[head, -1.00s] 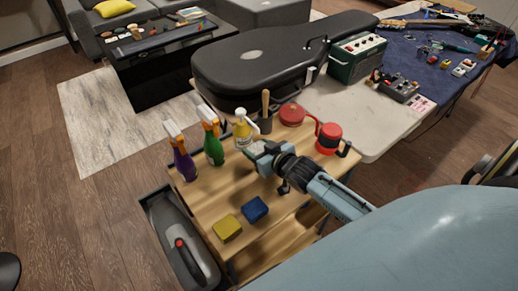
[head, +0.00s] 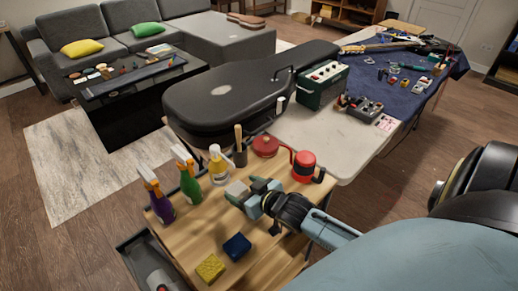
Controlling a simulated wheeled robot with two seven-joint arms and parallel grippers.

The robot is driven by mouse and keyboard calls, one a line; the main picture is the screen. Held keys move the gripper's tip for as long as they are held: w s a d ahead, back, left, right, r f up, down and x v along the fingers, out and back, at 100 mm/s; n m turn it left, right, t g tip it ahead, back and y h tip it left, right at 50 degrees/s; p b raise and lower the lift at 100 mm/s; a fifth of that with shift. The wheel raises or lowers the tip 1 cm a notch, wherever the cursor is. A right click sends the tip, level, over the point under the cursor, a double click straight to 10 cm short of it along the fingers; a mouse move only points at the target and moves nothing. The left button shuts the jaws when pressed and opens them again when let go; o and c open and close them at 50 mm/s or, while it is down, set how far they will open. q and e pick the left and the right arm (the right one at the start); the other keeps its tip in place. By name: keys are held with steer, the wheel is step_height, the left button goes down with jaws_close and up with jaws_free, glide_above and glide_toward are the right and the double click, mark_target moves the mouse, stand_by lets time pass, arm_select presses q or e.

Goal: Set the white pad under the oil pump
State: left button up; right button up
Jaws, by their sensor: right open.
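The small whitish pad (head: 236,188) lies on the wooden cart top, in front of the yellow bottle. My right gripper (head: 251,193) reaches in from the lower right, open, with its fingertips beside the pad. I cannot tell whether they touch it. A red and black can with a handle and spout (head: 303,166), which looks like the oil pump, stands upright at the cart's right rear, behind my right gripper. Its base is partly hidden. My left gripper is not in view.
A yellow bottle (head: 218,170), a green bottle (head: 190,186) and a purple bottle (head: 160,206) stand at left. A red round tin (head: 265,145) is at the back. Blue (head: 237,246) and yellow (head: 210,268) sponges lie in front, with bare wood around them.

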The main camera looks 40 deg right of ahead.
steer(key=p+v, duration=0.1)
steer(key=v, duration=0.6)
steer(key=shift+s+d+r, duration=0.1)
steer(key=shift+s+r, duration=0.15)
steer(key=shift+r, duration=0.05)
stand_by(0.9)
